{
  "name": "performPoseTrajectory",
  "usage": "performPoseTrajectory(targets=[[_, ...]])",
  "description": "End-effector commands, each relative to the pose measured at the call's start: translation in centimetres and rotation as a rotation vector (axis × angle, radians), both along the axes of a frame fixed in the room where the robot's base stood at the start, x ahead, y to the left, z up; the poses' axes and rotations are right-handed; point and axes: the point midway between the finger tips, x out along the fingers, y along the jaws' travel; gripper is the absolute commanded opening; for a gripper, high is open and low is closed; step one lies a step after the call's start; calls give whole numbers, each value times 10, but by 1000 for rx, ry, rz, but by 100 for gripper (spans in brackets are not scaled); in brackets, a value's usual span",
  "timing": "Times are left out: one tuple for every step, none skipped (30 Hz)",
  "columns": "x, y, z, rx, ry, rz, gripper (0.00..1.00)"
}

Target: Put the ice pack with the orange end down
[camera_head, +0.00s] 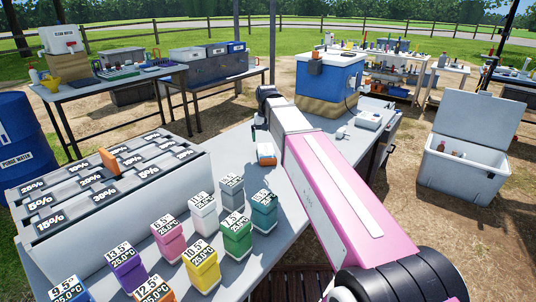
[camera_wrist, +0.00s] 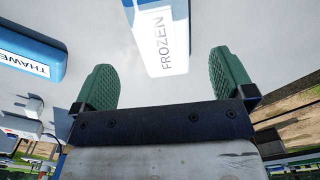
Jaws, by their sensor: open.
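In the wrist view my gripper (camera_wrist: 165,85) has its two green ribbed fingers spread wide, with nothing held between them. A blue and white block marked FROZEN (camera_wrist: 160,42) lies beyond the fingertips, roughly in line with the gap, and is cut off by the top edge. In the head view the gripper's fingers cannot be made out. A small white block with an orange side (camera_head: 266,154) sits on the grey table (camera_head: 292,215) just left of my pink arm. Whether it is the ice pack with the orange end I cannot tell.
A blue block marked THAWED (camera_wrist: 28,58) shows at the wrist view's left. Several coloured labelled boxes (camera_head: 202,268) and a grey compartment rack (camera_head: 95,210) crowd the near table. A blue cooler (camera_head: 330,78) stands behind. An open grey chest (camera_head: 462,170) stands on the ground at right.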

Motion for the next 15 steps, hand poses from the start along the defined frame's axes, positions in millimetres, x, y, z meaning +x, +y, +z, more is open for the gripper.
performPoseTrajectory(targets=[[0,0,-8,0,2,0,100],[0,0,-12,0,1,0,100],[0,0,-17,0,0,-1,100],[0,0,-20,0,0,-1,100],[0,0,-22,0,0,-1,100],[0,0,-25,0,0,-1,100],[0,0,-26,0,0,-1,100],[0,0,-27,0,-1,-1,100],[1,0,-28,0,-1,-1,100],[1,0,-29,0,-1,-1,100],[1,0,-31,0,-1,-1,100],[2,0,-34,0,-1,-1,100],[2,0,-37,0,-1,-1,100],[3,0,-41,0,-1,-1,100],[3,0,-46,-1,0,-1,100]])
